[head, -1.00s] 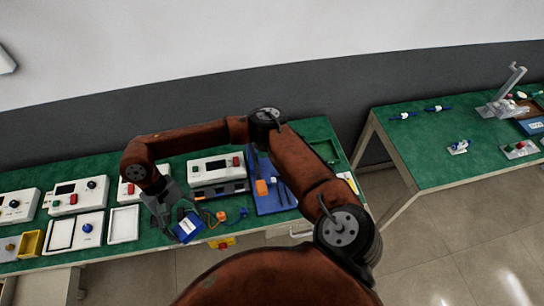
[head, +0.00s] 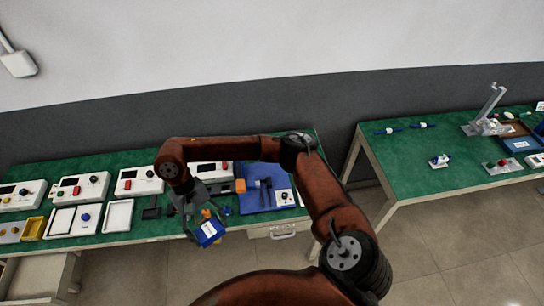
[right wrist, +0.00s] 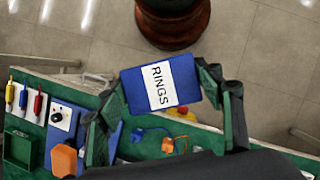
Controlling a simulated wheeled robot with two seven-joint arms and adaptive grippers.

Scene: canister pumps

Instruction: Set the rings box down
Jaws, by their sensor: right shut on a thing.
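The rings box (head: 209,232) is small and blue with a white label. In the right wrist view the label on the box (right wrist: 184,72) reads RINGS. My right gripper (head: 205,217) is shut on it, with one finger on each side, and holds it raised at the front edge of the left green table (head: 145,224). In the right wrist view the right gripper's fingers (right wrist: 163,80) flank the box, which overlaps the table edge and the floor. What lies directly under the box is hidden. My left gripper is not in view.
White control units (head: 139,181) line the left table. A blue tray (head: 254,202) with an orange block (head: 240,186) is right of the gripper. White frames (head: 117,216) lie to the left. A second green table (head: 415,170) stands right, across a floor gap.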

